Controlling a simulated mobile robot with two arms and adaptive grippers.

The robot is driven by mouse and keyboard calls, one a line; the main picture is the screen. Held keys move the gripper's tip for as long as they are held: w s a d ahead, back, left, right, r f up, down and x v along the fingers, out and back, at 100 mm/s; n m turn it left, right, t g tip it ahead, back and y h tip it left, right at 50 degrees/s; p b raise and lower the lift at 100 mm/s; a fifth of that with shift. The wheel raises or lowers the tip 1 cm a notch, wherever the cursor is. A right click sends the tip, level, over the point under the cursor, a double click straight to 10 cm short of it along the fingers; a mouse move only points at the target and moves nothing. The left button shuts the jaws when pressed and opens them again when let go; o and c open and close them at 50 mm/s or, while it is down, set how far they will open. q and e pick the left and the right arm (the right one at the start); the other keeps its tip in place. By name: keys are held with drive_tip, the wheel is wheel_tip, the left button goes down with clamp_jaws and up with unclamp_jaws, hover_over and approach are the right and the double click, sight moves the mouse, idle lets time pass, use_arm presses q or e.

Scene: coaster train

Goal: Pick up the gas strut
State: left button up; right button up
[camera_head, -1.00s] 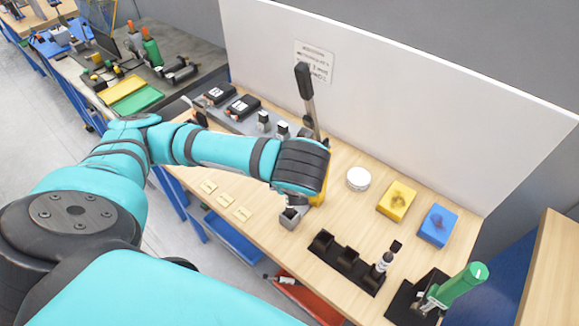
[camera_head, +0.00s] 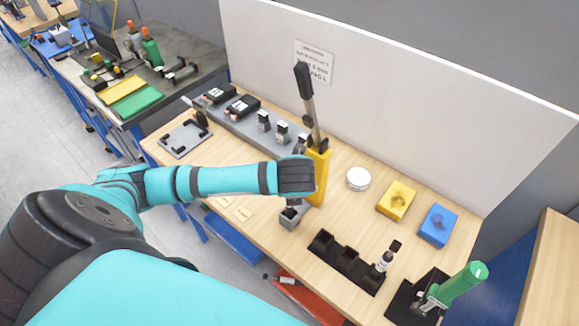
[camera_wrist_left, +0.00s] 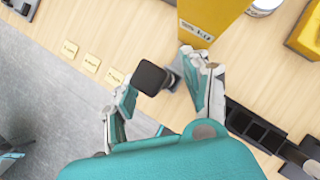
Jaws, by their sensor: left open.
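What looks like the gas strut (camera_head: 305,85), with a thick black upper body and a thin grey lower part, stands tilted in a yellow holder (camera_head: 319,178) in the head view. The labelled yellow holder also shows at the top of the left wrist view (camera_wrist_left: 212,18). My left gripper (camera_wrist_left: 161,84) is open, pointing down in front of the holder. A dark square-topped piece (camera_wrist_left: 152,77) shows between its fingers; I cannot tell whether they touch it. In the head view my left wrist hides most of the gripper and part of the holder. The strut is apart from the fingers.
A black rack (camera_head: 340,259), a white round tin (camera_head: 358,179), a yellow block (camera_head: 396,201) and a blue block (camera_head: 438,225) are to the right. A white panel (camera_head: 400,110) closes the back.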

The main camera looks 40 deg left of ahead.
use_arm(q)
drive_tip(key=shift+w+a+f, duration=0.2)
drive_tip(key=shift+w+f, duration=0.05)
drive_tip(key=shift+f, duration=0.3)
clamp_jaws()
